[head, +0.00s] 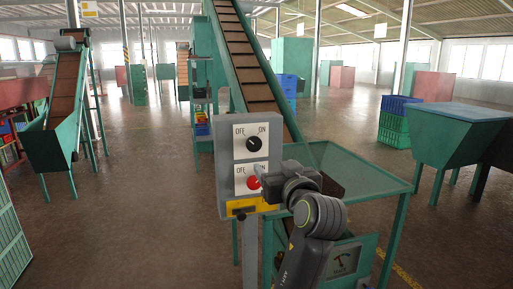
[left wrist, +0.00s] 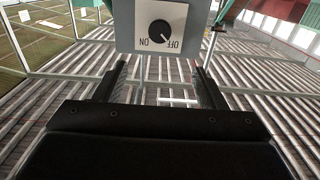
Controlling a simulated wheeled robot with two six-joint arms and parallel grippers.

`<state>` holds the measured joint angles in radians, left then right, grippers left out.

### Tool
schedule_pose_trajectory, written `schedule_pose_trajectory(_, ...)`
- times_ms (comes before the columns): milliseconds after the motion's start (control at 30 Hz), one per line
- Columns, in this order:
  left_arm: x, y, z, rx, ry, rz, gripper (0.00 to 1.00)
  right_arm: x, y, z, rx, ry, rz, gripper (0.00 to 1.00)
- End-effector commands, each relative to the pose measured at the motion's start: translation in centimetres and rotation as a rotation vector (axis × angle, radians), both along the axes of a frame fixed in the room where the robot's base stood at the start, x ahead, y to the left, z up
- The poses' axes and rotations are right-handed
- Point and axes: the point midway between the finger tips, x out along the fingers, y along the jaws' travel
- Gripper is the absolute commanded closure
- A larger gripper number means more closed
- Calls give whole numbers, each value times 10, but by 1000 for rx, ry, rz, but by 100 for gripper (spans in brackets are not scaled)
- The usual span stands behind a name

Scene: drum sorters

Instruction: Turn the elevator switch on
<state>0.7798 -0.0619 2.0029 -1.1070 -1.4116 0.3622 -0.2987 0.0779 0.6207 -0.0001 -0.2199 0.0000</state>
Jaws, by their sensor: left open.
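A grey control box (head: 233,165) on a post carries two switch plates marked OFF and ON. The upper plate has a black knob (head: 254,143); the lower has a red knob (head: 254,182). Neither plate shows a readable name saying which is the elevator switch. My left gripper (head: 263,174) is in front of the lower plate and partly hides it. In the left wrist view the black knob (left wrist: 160,32) appears upside down, its white mark pointing towards OFF. There my left gripper (left wrist: 160,68) has its fingers apart with nothing between them. My right gripper is not in view.
A sloping conveyor (head: 250,75) rises behind the box. A green-framed table (head: 365,172) stands right beside it. A green hopper (head: 455,135) and stacked crates (head: 398,122) stand further right. The floor to the left (head: 120,220) is clear.

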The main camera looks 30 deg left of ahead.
Motion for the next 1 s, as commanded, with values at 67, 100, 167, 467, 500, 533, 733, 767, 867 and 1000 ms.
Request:
schedule_pose_trajectory(67,7,9,3,6,4,4,35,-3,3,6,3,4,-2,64)
schedule_pose_trajectory(100,10,14,3,6,4,4,35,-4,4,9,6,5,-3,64)
schedule_pose_trajectory(167,17,22,4,7,5,4,35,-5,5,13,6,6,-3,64)
schedule_pose_trajectory(467,56,67,4,8,8,3,35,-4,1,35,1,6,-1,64)
schedule_pose_trajectory(500,62,74,4,9,8,4,35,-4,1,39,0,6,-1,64)
schedule_pose_trajectory(533,66,79,4,7,8,3,35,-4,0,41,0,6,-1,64)
schedule_pose_trajectory(733,90,107,3,5,8,3,35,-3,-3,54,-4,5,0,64)
schedule_pose_trajectory(767,93,109,3,5,6,1,35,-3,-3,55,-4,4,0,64)
schedule_pose_trajectory(867,100,117,1,4,7,0,35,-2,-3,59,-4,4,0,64)
schedule_pose_trajectory(1000,106,124,0,3,5,-1,35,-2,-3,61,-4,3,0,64)
